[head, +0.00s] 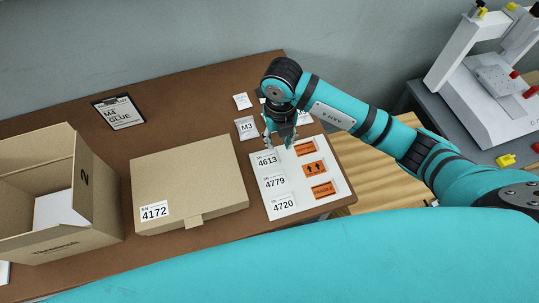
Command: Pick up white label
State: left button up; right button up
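A white label sheet (303,206) lies at the right end of the brown table. White labels reading 4613 (266,159), 4779 (275,182) and 4720 (284,205) sit in its left column. Orange labels, one of them with arrows (314,169), sit in its right column. My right gripper (281,143) points down over the top of the sheet, close to the 4613 label. Its fingers are small and dark, and I cannot tell whether they are apart or touch the label. My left gripper is out of view.
A closed cardboard box (190,180) with a white 4172 label (155,211) lies left of the sheet. An open carton (95,190) stands at the far left. A dark clipboard (118,112) and an M3 card (246,128) lie behind. A white gantry machine (480,90) stands at the right.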

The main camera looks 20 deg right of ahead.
aim_at(279, 161)
notch_tip(279, 161, down, 3)
jog(key=f, duration=0.1)
jog(key=f+p, duration=0.1)
jog(key=f, duration=0.2)
jog(key=shift+s+d+f+p, duration=0.2)
jog(key=shift+d+f+p, duration=0.05)
jog(key=shift+f+p, duration=0.15)
jog(key=shift+f, duration=0.3)
grip_shut()
